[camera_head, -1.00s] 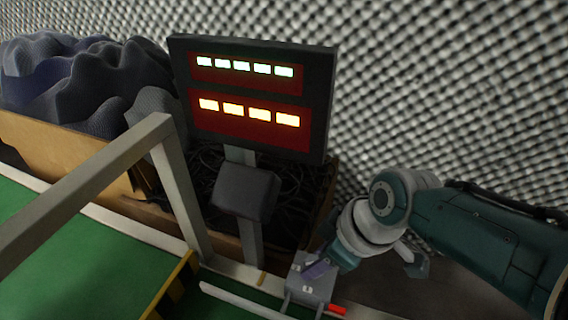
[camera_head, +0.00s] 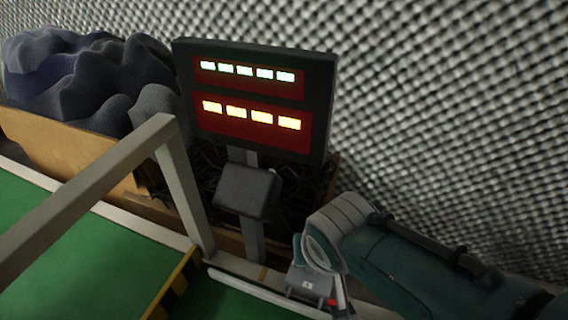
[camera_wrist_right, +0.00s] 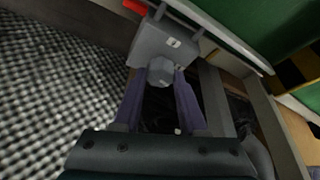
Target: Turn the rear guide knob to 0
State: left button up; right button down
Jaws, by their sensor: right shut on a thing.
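The guide knob (camera_wrist_right: 160,71) is a small grey faceted knob on the end of a grey box (camera_wrist_right: 172,44) in the right wrist view. The box carries a small white label whose mark is too small to read. My right gripper (camera_wrist_right: 161,84) has its two purple fingers on either side of the knob and is shut on it. In the head view the same box (camera_head: 308,281) sits on the rail at bottom centre. There my right wrist hides the knob and fingers. My left gripper is not in view.
A dark display (camera_head: 255,100) with green and yellow lit segments stands on a post behind. A green belt (camera_head: 90,260) with a grey frame bar (camera_head: 90,185) lies left. A white guide rail (camera_head: 265,292) and red piece (camera_head: 332,302) are by the box. Foam wall lines the right.

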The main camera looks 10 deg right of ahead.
jog(key=shift+a+m+g+h+b, duration=0.1)
jog(key=shift+m+g+h+b, duration=0.35)
jog(key=shift+m, duration=0.85)
jog(key=shift+c, duration=2.2)
grip_release()
jog(key=p+v, duration=0.7)
jog(key=p, duration=0.1)
jog(key=shift+s+r, duration=0.2)
jog(key=shift+s, duration=0.05)
jog(key=shift+a, duration=0.1)
